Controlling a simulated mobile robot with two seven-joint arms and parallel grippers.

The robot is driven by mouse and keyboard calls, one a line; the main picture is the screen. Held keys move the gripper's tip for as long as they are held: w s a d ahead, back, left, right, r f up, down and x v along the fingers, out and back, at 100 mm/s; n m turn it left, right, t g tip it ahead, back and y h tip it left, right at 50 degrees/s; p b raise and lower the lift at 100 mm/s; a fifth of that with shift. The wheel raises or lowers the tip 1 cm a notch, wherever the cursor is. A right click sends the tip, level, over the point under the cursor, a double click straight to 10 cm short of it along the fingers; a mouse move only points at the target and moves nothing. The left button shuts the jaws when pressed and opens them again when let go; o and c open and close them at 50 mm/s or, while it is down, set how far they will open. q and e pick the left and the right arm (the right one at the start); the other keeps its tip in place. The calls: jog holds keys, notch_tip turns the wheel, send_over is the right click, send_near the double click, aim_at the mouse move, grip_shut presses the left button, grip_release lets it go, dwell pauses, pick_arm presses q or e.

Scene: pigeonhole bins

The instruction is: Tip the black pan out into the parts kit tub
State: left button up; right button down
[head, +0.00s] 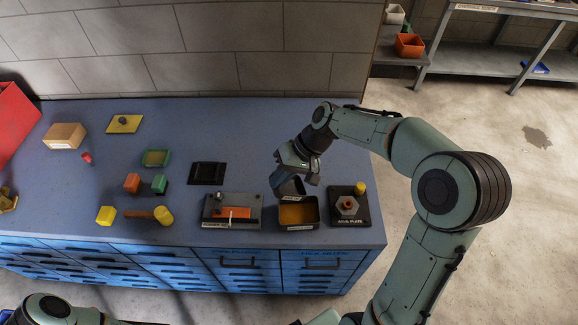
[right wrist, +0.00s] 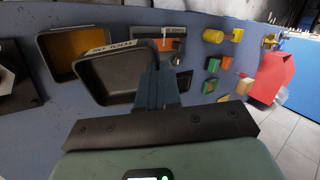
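My right gripper (head: 294,172) is shut on the black pan (head: 291,188) and holds it tilted just above the parts kit tub (head: 299,225). In the right wrist view the gripper's fingers (right wrist: 157,88) grip the wall of the pan (right wrist: 112,77), and the part of its dark inside that shows looks bare. The tub has dark walls and a yellow-orange inside; it also shows in the right wrist view (right wrist: 48,50), beside the pan. I cannot tell whether loose parts lie in it. My left gripper is out of view.
Right of the tub is a black plate with a hex nut (head: 347,205) and a yellow knob. Left is a grey fixture (head: 212,208) with an orange piece. A black tray (head: 207,173), a yellow-headed mallet (head: 163,215) and several blocks lie farther left on the blue bench (head: 230,125).

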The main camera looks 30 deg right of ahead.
jog(key=h, duration=0.1)
jog(key=a+f+h+p, duration=0.1)
jog(key=h, duration=0.1)
jog(key=shift+w+a+g, duration=0.3)
jog(key=shift+g, duration=0.1)
jog(key=shift+a+f+h+p, duration=0.15)
jog(key=shift+f+h+p, duration=0.2)
jog(key=shift+f+h, duration=0.4)
jog(key=shift+a+f+g+h, duration=0.1)
jog(key=shift+f+g+h, duration=0.35)
jog(key=shift+h, duration=0.2)
jog(key=shift+s+f+h, duration=0.1)
jog(key=shift+f+h, duration=0.15)
jog(key=shift+h, duration=0.15)
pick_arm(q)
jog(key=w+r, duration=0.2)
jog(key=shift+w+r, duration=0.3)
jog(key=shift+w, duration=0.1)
